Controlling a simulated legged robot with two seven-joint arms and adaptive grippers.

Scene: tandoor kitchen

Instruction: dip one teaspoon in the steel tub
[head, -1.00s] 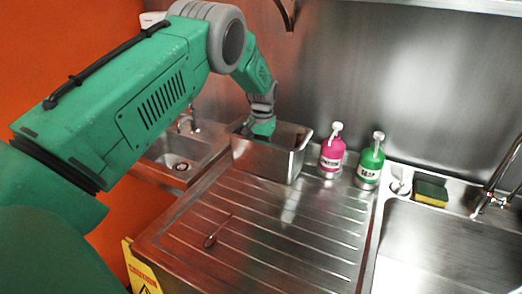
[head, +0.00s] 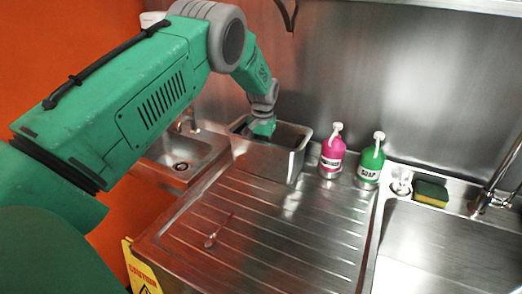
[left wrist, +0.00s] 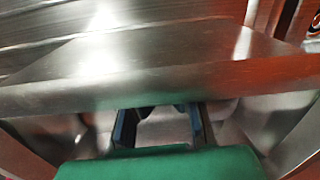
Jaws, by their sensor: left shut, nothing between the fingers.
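The steel tub (head: 268,160) is an open rectangular metal container at the back left of the ribbed drainboard. My left gripper (head: 262,131) reaches down into it from above, and its fingertips are hidden by the front wall. In the left wrist view my left gripper's fingers (left wrist: 160,112) show beside the tub's wall (left wrist: 160,82). The gripper is shut with nothing held. One teaspoon (head: 210,241) lies on the drainboard in front of the tub, apart from it. The tub's floor is mostly hidden. My right gripper is not in view.
A pink pump bottle (head: 332,157) and a green soap bottle (head: 370,163) stand to the right of the tub. A sponge (head: 431,193) sits behind the right sink. A small basin (head: 178,158) lies left. The drainboard (head: 290,235) is mostly clear.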

